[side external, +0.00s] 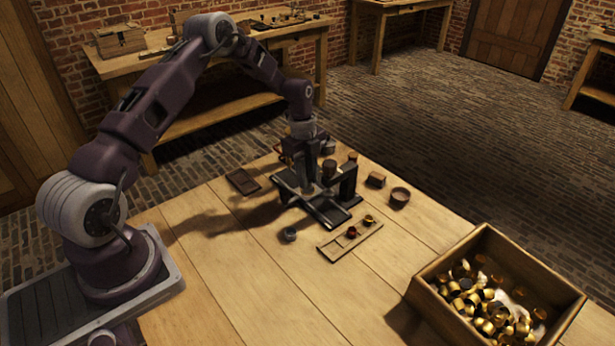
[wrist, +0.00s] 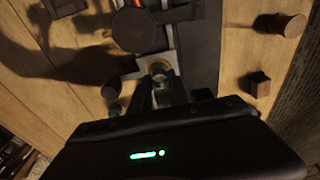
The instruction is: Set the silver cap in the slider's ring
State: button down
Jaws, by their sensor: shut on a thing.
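My gripper (side external: 309,188) points down over the dark metal press-like fixture (side external: 339,214) in the side view. In the wrist view its fingers (wrist: 160,92) are close together at a pale round piece with a tan centre (wrist: 158,67), at the fixture's grey metal part. I take the silver cap to be held there, but the fingers hide much of it. I cannot clearly tell the cap from the slider's ring, or whether they touch. The fixture's dark round head (wrist: 134,29) stands just beyond the fingers in the wrist view.
A wooden strip (side external: 333,249) holds copper and gold caps in front of the fixture. A small grey round piece (side external: 288,235) lies to its left. A wooden crate (side external: 423,283) of brass pieces is at front right.

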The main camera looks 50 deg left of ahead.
jog(key=shift+r, duration=0.7)
dwell(0.5)
jog(key=shift+r, duration=0.75)
dwell(0.3)
jog(key=c, duration=1.5)
grip_release()
jog(key=shift+a+r, duration=0.2)
jog(key=shift+r, duration=1.65)
jog(key=shift+a+r, duration=0.25)
jog(key=shift+r, duration=1.55)
jog(key=shift+a+r, duration=0.2)
jog(key=shift+r, duration=1.65)
